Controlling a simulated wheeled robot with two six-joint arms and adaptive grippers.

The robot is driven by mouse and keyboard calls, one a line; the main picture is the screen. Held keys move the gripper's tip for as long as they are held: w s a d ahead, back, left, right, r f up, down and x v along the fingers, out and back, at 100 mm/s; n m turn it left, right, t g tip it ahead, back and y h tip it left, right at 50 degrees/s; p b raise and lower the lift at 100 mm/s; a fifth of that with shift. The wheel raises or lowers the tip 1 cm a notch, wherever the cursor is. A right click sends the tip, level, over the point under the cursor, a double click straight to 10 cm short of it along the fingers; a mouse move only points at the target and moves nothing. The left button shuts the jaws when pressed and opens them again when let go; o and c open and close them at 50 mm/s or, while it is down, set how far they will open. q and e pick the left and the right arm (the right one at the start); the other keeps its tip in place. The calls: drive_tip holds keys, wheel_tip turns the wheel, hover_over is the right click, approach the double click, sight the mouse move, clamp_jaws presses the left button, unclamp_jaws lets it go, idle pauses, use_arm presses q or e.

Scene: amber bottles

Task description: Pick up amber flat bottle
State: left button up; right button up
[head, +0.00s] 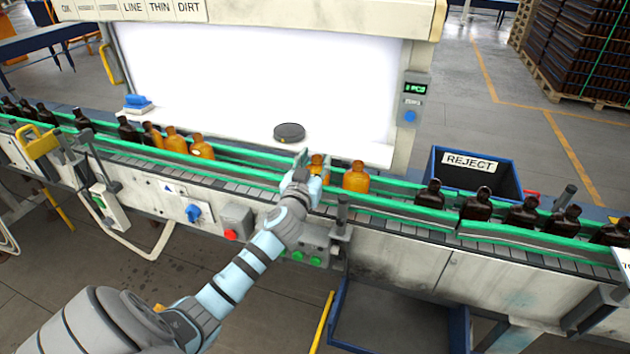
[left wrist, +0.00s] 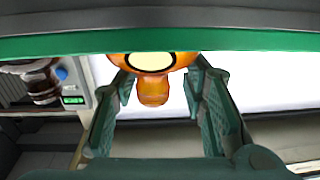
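An amber bottle (head: 319,166) stands upright on the conveyor, partly hidden by my left gripper (head: 304,168). In the left wrist view the same orange-amber bottle (left wrist: 153,92) appears neck-down, with a pale round patch on its body. The left gripper's fingers (left wrist: 160,95) are spread on either side of it, with clear gaps beside the neck. I cannot tell whether the fingertips touch the body. Another amber bottle (head: 356,178) stands just to the right. More amber bottles (head: 201,147) stand to the left. My right gripper is not in view.
Green guide rails (head: 400,186) run along the conveyor on both sides of the bottles. Dark brown bottles (head: 476,205) stand at both ends of the line. A blue REJECT bin (head: 499,180) is behind the conveyor at right. A dark round disc (head: 289,132) lies by the bright panel.

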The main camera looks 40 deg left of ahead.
use_arm(q)
drive_tip(key=c, duration=0.6)
drive_tip(key=shift+s+d, duration=0.1)
drive_tip(key=shift+s, duration=0.05)
clamp_jaws()
drive_tip(key=shift+f, duration=0.1)
